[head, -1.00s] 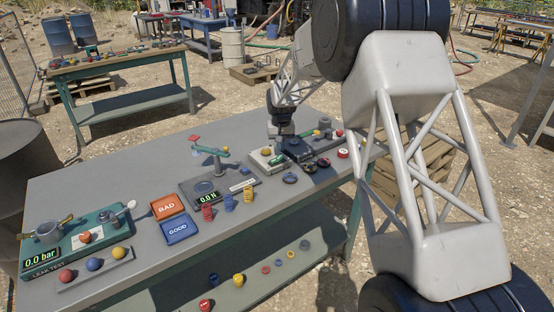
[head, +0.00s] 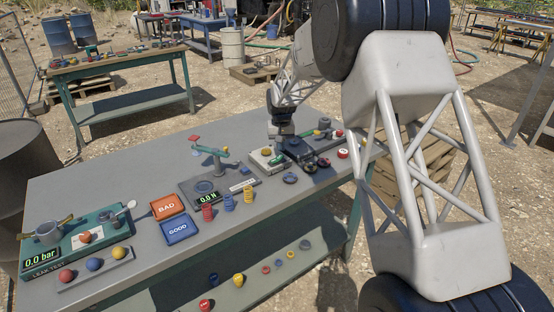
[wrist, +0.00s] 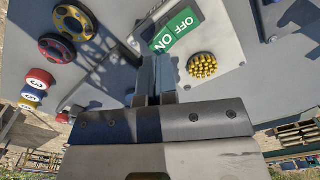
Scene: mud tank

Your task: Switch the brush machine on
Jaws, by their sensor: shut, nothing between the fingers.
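The brush machine (head: 267,158) is a small light-grey box with a yellow brush, towards the right end of the grey bench. In the wrist view its round yellow bristle brush (wrist: 202,66) and green OFF/ON plate (wrist: 176,30) show close up. My gripper (wrist: 155,60) is shut and empty, with its blue-grey fingers beside the plate and left of the brush. In the head view my gripper (head: 282,138) is down over the back of the machine. The switch part itself is hard to make out near the fingers, and I cannot tell contact.
A dark device (head: 298,148) stands close right of the brush machine. Red and yellow handwheels (wrist: 57,48) and numbered pieces (wrist: 40,82) lie nearby. A force gauge (head: 207,190), BAD and GOOD pads (head: 168,207) and a leak tester (head: 70,250) stand further left.

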